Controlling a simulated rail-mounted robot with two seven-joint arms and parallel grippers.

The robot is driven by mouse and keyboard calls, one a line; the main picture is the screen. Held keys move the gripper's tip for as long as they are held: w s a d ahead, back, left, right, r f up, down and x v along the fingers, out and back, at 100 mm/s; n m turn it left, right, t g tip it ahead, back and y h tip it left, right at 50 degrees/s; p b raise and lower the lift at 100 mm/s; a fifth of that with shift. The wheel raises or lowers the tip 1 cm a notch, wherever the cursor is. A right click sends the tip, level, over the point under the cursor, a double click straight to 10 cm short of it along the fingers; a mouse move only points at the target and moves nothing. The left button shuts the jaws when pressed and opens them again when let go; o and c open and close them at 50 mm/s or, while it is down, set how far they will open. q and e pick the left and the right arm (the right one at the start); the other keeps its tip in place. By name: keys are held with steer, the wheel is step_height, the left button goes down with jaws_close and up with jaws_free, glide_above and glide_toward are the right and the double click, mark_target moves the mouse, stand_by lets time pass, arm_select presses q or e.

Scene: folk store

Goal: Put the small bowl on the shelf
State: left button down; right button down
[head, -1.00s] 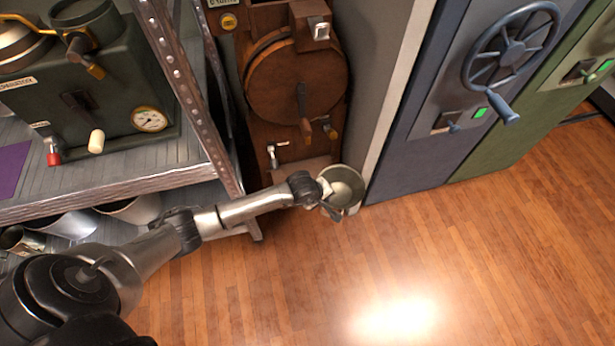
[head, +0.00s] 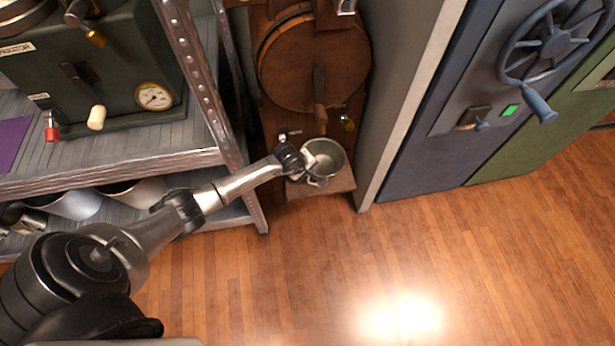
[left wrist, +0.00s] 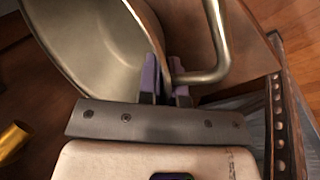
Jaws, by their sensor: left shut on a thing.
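The small bowl (head: 326,157) is grey metal with a bent handle, which shows at the right in the left wrist view (left wrist: 222,45). My left gripper (head: 307,164) is shut on the bowl close to where the handle meets it; its purple fingers (left wrist: 165,88) show in the left wrist view. The bowl is held in front of a brown wooden machine, to the right of the shelf. The metal shelf (head: 120,166) is at the left, with an upper board and a lower level. My right gripper is not in view.
A dark green machine (head: 110,85) with a gauge and a purple sheet (head: 10,142) are on the upper board. Metal vessels (head: 70,204) are on the lower level. The brown machine (head: 312,65) and a blue door (head: 450,130) stand to the right. The wooden floor is clear.

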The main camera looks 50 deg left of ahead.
arm_select(q)
steer(key=shift+a+f, duration=0.2)
steer(key=shift+a, duration=0.05)
step_height(320, 180, down, 4)
steer(key=b, duration=0.2)
steer(key=shift+b, duration=0.35)
steer(key=shift+r, duration=0.1)
steer(key=c, duration=1.3)
jaws_free()
